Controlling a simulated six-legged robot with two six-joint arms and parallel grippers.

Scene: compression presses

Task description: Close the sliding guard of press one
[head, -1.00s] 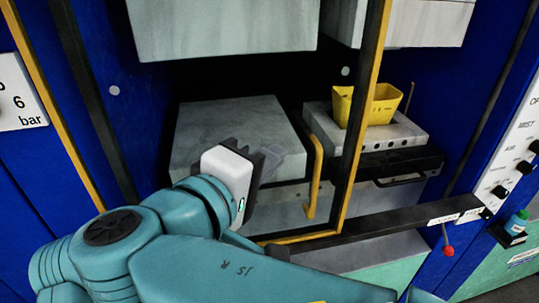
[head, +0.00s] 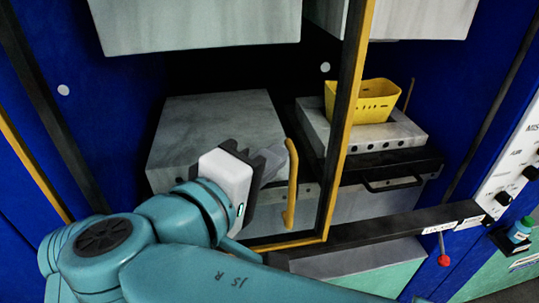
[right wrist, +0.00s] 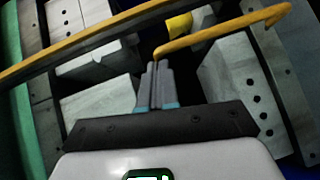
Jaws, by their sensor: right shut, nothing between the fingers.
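The sliding guard (head: 338,150) of the press is an upright frame edged in black and yellow, in the middle of the head view. Its yellow bar handle (head: 292,190) stands to the left of that edge. My right gripper (head: 289,155) is shut and empty, with its fingertips right beside the handle's left side in the head view. In the right wrist view the shut fingers (right wrist: 155,68) point at one end of the yellow handle (right wrist: 225,32); I cannot tell whether they touch. My left gripper is out of view.
Behind the guard are a grey lower block (head: 215,125), a hanging upper block (head: 195,20) and a yellow bin (head: 360,103) on a drilled grey block. A dark rail (head: 390,228) runs below. A red-knobbed lever (head: 444,261) and control panel (head: 505,185) are at the right.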

